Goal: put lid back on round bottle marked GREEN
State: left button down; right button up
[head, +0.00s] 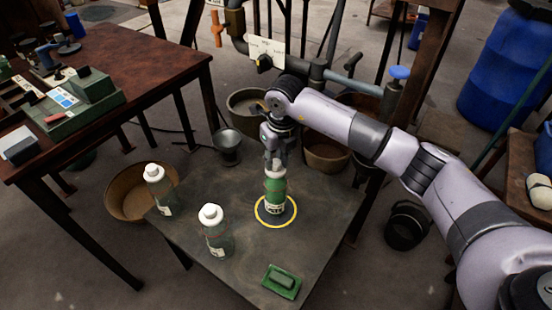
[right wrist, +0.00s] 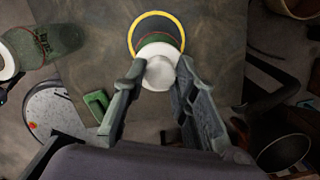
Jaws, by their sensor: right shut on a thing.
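A round bottle with a green body (head: 275,190) stands upright inside a yellow ring on the dark low table; its label is too small to read. My right gripper (head: 273,163) points down over its top. In the right wrist view, the gripper (right wrist: 160,70) is shut on a white lid (right wrist: 160,74), with the white and green bottle top (right wrist: 157,39) directly beyond it. Whether the lid is seated or just above the neck I cannot tell. My left gripper is not in view.
Two white-capped clear bottles stand left on the low table, one nearer (head: 215,238) and one farther (head: 158,192). A green block (head: 281,281) lies near the front edge. A metal cup (head: 227,147) is near the back corner. A brown basin (head: 126,196) is beyond the left edge.

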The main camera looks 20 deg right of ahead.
jog(key=o, duration=0.9)
jog(key=shift+o, duration=0.6)
jog(key=o, duration=0.4)
jog(key=shift+r, duration=0.15)
jog(key=shift+r, duration=0.1)
